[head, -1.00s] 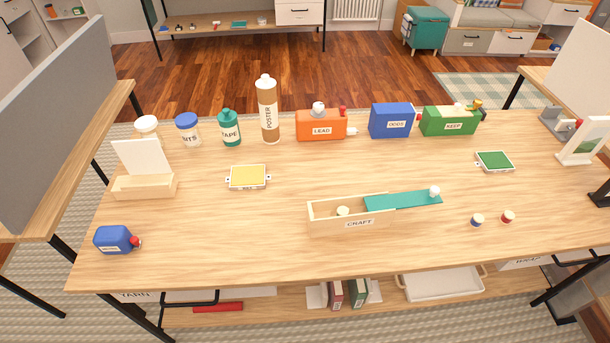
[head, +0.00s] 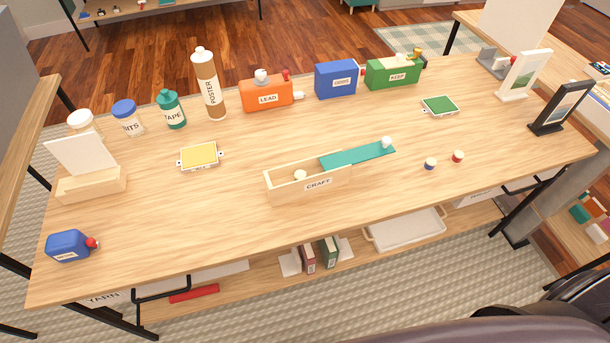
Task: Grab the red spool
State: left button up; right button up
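A small red spool (head: 458,156) with a pale top stands on the right part of the wooden table (head: 230,220). A similar blue spool (head: 430,163) stands just to its left. The wooden CRAFT box (head: 318,183), with a teal lid (head: 357,155) slid partly off to the right, lies to the left of both spools. A pale spool-like piece (head: 300,176) shows inside the box. Neither of my grippers is in view.
Along the back stand the orange LEAD box (head: 266,96), blue ODDS box (head: 336,80) and green KEEP box (head: 392,74). A green tray (head: 440,106) lies behind the spools. A black frame (head: 560,108) stands at the right end. Table around the spools is clear.

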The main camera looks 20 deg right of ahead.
aim_at(458, 156)
jog(key=z, duration=1.6)
jog(key=i+l+u, duration=0.1)
jog(key=u, duration=0.3)
jog(key=i+l+u, duration=0.1)
jog(key=l+u, duration=0.3)
jog(key=i+l+u, duration=0.1)
jog(key=u, duration=0.3)
